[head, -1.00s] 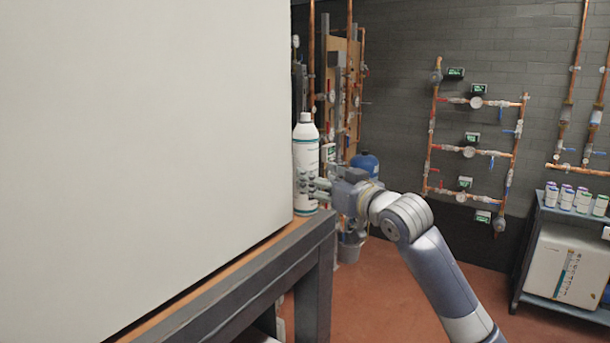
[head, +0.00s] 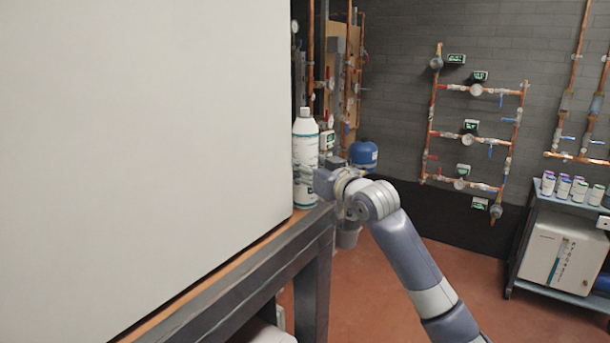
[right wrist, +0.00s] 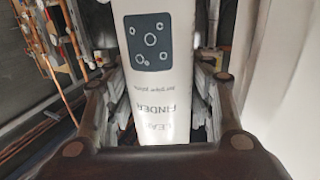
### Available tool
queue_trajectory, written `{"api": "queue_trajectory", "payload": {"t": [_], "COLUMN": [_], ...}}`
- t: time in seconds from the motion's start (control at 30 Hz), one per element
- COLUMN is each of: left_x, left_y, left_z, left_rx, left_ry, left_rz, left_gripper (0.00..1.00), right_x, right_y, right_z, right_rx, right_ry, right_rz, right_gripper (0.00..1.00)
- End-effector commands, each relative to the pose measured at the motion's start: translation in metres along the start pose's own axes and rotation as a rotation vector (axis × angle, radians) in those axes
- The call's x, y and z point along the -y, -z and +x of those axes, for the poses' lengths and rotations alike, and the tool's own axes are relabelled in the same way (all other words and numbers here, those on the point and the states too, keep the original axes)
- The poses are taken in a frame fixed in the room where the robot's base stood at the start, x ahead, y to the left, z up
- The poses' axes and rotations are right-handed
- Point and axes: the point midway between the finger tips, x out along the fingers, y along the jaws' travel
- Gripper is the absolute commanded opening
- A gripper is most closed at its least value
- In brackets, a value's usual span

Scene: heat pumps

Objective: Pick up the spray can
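My right gripper (head: 308,174) is level with the can's lower half. In the right wrist view its open fingers (right wrist: 163,100) lie on either side of the can; firm contact is not visible. My left gripper is not in view.
The big pale box (head: 140,140) hides the left side and stands on the bench (head: 250,262). A blue tank (head: 364,154) and pipe boards are behind the can. A shelf (head: 525,240) with several small cans is at right. The red floor between is clear.

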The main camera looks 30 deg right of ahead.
Motion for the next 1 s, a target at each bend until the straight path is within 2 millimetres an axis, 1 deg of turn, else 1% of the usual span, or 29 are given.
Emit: {"api": "queue_trajectory", "payload": {"t": [0.1,0.2,0.47,0.57,0.73,0.83,1.0], "left_x": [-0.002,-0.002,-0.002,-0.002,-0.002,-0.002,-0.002], "left_y": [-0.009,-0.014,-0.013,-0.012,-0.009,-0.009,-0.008], "left_z": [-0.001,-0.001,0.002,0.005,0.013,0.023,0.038], "left_rx": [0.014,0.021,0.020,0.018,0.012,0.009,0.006], "left_ry": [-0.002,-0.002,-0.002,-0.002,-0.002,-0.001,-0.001], "left_rz": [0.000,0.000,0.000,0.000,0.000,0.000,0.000], "left_gripper": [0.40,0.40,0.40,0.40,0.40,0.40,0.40], "right_x": [0.000,0.000,0.000,0.000,-0.001,0.002,0.006], "right_y": [0.002,0.003,0.008,0.017,0.039,0.035,0.039], "right_z": [-0.001,-0.001,-0.001,-0.001,-0.001,-0.023,-0.064], "right_rx": [-0.005,-0.005,-0.007,-0.009,-0.012,-0.006,-0.007], "right_ry": [0.000,0.000,0.000,0.000,-0.002,-0.001,-0.002], "right_rz": [0.000,0.000,-0.001,-0.001,-0.001,-0.005,-0.006], "right_gripper": [0.13,0.13,0.13,0.13,0.13,0.13,0.13]}}
